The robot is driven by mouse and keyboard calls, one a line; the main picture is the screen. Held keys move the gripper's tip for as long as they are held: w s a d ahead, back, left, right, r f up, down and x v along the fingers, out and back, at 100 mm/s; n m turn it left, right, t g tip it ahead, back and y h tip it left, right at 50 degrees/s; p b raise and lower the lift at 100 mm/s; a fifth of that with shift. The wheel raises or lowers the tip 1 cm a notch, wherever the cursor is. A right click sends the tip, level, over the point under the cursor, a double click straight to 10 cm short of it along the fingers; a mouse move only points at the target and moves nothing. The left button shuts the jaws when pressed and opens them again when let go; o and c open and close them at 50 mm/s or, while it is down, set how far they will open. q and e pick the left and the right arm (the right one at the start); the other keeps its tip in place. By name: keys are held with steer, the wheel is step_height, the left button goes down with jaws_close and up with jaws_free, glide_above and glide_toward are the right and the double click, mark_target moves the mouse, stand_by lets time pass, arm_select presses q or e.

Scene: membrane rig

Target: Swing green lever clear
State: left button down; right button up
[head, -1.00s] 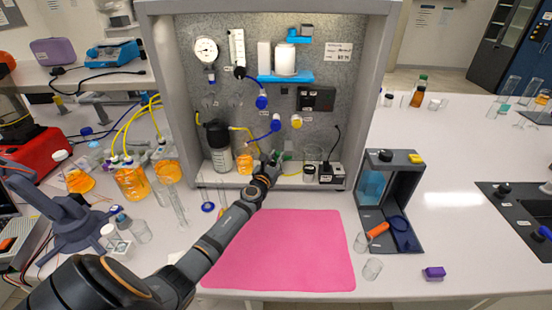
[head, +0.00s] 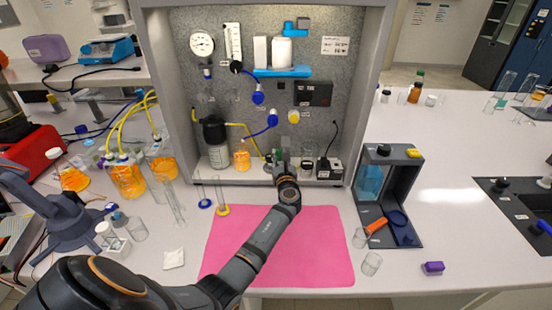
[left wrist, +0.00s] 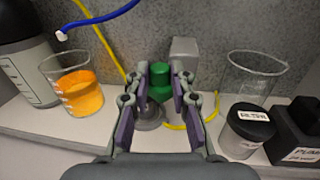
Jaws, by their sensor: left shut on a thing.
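The green lever (left wrist: 160,82) shows in the left wrist view between the two fingers of my left gripper (left wrist: 160,92). The gripper is shut on it, with a finger on each side. A round metal base (left wrist: 150,116) shows below the green part, partly hidden by the fingers. In the head view my left gripper (head: 281,165) reaches into the grey cabinet at its floor, and the wrist hides much of the lever there. My right gripper is not in view.
An orange-filled beaker (left wrist: 77,92) and a dark bottle stand left of the gripper. An empty beaker (left wrist: 252,78) and a black-lidded jar (left wrist: 246,130) stand close on the right. A yellow tube runs behind the fingers.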

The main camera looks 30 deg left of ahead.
arm_select(q)
steer(key=d+n+g+y+b, duration=0.1)
steer(key=n+g+y+b, duration=0.1)
steer(key=g+b, duration=0.1)
steer(key=w+d+n+g+y+b, duration=0.1)
steer(key=n+g+b, duration=0.1)
steer(key=b, duration=0.3)
steer(key=d+n+g+y+b, duration=0.1)
steer(key=n+g+y+b, duration=0.1)
steer(key=b, duration=0.3)
steer(key=shift+w+d+f+n+g+y, duration=0.1)
steer(key=shift+w+f+n+g+y, duration=0.25)
steer(key=shift+g, duration=0.45)
steer(key=shift+w+d+r+n+g+b, duration=0.15)
steer(key=shift+r+n+g+b, duration=0.2)
steer(key=shift+g+b, duration=0.4)
steer(key=c, duration=1.2)
jaws_free()
steer(key=shift+o, duration=0.2)
